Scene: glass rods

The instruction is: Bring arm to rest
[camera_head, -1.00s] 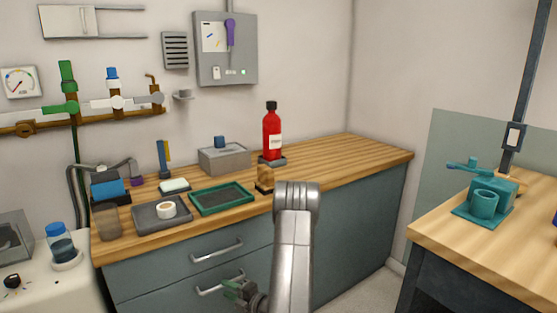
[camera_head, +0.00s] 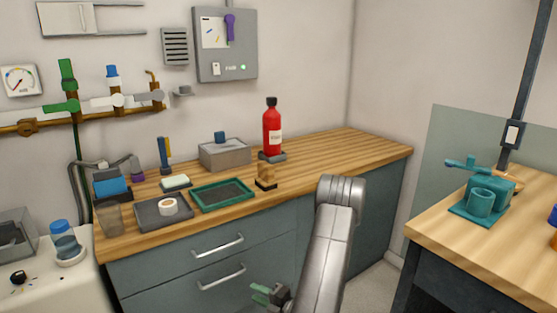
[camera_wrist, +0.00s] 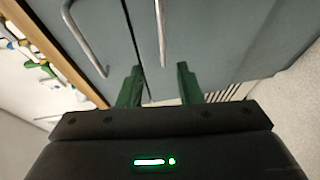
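My gripper (camera_wrist: 158,88) has two green fingers, spread apart with nothing between them in the wrist view. The grey-blue cabinet front and its metal handles show beyond the fingers. In the head view my gripper (camera_head: 268,294) is low at the bottom edge, in front of the cabinet drawers and below the counter. My silver arm link rises beside it on the right and hides part of the cabinet.
The wooden counter (camera_head: 330,150) carries a red bottle (camera_head: 272,133), a green tray (camera_head: 222,196), a grey tray (camera_head: 150,219) and a grey box (camera_head: 224,156). A second bench (camera_head: 460,246) with a teal device (camera_head: 488,193) stands at right. Floor shows between them.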

